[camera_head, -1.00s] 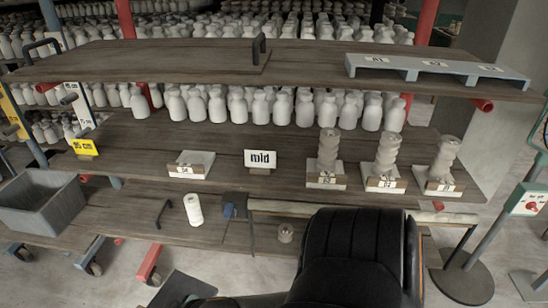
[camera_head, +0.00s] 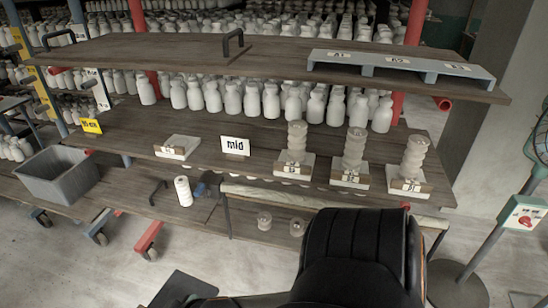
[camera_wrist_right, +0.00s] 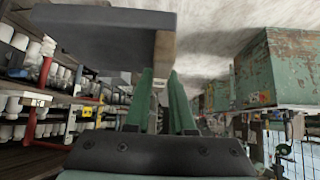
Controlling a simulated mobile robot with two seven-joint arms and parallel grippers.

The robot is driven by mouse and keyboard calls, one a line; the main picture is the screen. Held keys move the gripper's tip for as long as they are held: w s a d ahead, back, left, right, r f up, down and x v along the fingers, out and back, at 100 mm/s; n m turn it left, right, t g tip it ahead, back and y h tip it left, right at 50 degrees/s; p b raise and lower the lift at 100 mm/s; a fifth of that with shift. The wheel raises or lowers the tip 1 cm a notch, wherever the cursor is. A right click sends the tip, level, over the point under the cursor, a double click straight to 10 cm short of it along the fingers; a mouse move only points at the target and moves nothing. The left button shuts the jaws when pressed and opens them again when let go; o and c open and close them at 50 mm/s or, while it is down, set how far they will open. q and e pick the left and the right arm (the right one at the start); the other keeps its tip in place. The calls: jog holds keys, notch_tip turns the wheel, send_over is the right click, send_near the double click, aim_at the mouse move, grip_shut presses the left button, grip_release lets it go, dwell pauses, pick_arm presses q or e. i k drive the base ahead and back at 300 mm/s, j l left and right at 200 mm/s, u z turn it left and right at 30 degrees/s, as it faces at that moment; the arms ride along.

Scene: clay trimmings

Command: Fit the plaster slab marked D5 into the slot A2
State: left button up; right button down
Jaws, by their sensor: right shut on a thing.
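In the right wrist view my right gripper (camera_wrist_right: 162,82) has its green fingers shut on a broad dark grey slab (camera_wrist_right: 105,32) with a tan end block. No D5 mark shows on it from this side. In the head view a blue-grey rack (camera_head: 318,68) stands at the right of the top shelf, with openings under small labels. The middle label reads A2 (camera_head: 398,61), and its opening looks empty. Neither gripper is in the head view, so the held slab's distance from the rack cannot be told. My left gripper is out of view.
A grey bin (camera_head: 58,176) stands lower left.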

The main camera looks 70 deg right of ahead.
aim_at(428, 70)
jog(key=k+z, duration=0.1)
jog(key=z, duration=0.3)
jog(key=l+z, duration=0.1)
jog(key=z, duration=0.25)
jog(key=k+l+z, duration=0.1)
jog(key=z, duration=0.3)
